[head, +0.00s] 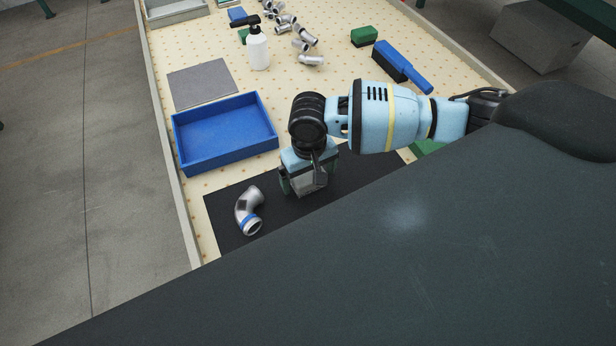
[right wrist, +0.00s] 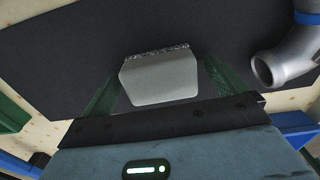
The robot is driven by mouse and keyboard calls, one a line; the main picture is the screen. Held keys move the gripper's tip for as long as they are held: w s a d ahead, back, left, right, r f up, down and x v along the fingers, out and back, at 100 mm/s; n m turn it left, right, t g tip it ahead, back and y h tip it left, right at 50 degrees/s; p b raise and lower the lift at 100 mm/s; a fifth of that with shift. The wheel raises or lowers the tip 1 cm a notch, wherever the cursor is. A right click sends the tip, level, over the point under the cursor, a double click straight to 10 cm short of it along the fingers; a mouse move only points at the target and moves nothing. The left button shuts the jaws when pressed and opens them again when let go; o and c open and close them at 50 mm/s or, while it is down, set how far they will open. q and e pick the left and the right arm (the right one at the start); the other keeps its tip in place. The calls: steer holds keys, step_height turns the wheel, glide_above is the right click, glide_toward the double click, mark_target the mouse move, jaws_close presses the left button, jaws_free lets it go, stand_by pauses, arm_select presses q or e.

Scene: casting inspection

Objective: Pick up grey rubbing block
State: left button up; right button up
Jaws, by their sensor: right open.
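The grey rubbing block (right wrist: 160,78) lies over the black mat (right wrist: 75,55) in the right wrist view. It has a pale smooth face and a rough speckled edge at its far side. My right gripper (right wrist: 158,88) is open, with its green fingers on either side of the block and small gaps visible beside it. In the head view the right gripper (head: 304,186) points down over the mat (head: 222,218), and the block (head: 312,184) shows partly between its fingers. Whether the fingers touch the block cannot be told. My left gripper is not in view.
A metal elbow casting with a blue band (head: 246,209) lies on the mat left of the right gripper. A blue tray (head: 188,163) stands behind it. Farther back are a grey pad (head: 203,83), a spray bottle (head: 258,50), several castings, a green block (head: 364,36) and a blue brush (head: 402,66).

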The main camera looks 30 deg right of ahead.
mark_target(309, 174)
steer(key=shift+f, duration=0.3)
steer(key=shift+c, duration=0.5)
steer(key=c, duration=1)
step_height(309, 174, up, 10)
steer(key=shift+p, duration=0.65)
steer(key=shift+c, duration=0.2)
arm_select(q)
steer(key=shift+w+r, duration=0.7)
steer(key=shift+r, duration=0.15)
arm_select(e)
steer(key=shift+r, duration=0.1)
